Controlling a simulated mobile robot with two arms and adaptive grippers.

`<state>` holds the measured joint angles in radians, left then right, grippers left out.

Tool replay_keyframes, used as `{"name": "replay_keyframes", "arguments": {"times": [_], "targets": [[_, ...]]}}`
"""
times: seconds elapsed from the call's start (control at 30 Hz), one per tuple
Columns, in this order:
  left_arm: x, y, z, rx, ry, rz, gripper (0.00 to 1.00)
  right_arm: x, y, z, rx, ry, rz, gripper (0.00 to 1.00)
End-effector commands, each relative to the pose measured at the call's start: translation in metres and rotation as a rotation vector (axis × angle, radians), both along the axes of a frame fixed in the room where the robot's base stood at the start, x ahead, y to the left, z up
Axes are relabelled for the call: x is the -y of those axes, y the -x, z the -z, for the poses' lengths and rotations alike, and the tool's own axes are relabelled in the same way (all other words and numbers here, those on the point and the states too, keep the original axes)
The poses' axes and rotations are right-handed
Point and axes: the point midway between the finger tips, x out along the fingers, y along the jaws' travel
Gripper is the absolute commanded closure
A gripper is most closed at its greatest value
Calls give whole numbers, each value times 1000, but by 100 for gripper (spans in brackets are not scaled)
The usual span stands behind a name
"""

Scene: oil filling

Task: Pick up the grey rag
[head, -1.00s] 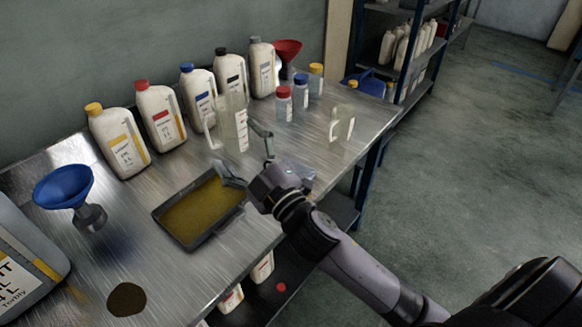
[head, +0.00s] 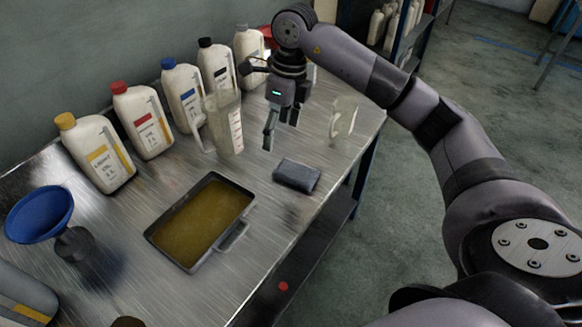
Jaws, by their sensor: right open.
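The grey rag (head: 297,176) lies folded flat on the metal table, near its front edge and right of the oil tray. My right gripper (head: 280,138) points down above the table, a little behind and above the rag. Its fingers are apart with nothing between them, and it does not touch the rag. My left gripper is not in the head view.
A dark tray of yellow-brown oil (head: 151,232) sits left of the rag. A clear measuring jug (head: 224,125) and a smaller clear jug (head: 343,118) stand near my gripper. Several bottles line the wall. A blue funnel (head: 40,214) stands at the left.

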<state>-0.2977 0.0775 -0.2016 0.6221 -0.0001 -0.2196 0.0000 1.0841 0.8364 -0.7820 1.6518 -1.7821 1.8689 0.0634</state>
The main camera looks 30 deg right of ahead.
Motion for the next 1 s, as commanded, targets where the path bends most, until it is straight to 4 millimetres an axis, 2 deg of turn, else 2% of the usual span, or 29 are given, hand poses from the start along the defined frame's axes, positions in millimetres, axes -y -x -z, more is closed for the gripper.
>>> {"name": "replay_keyframes", "arguments": {"times": [0.03, 0.1, 0.2, 0.27, 0.7, 1.0], "targets": [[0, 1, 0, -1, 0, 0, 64, 19, 1, -7, -12, 58, 26, 20], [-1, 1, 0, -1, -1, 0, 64, 35, 4, -12, -30, 113, 49, 20], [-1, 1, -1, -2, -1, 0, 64, 46, 6, -10, -46, 148, 65, 20], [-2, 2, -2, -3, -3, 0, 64, 47, 7, -2, -50, 152, 66, 20], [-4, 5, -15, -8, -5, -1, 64, 46, 7, 88, -48, 148, 64, 20], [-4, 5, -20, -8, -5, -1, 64, 47, 7, 112, -48, 147, 64, 20]]}}
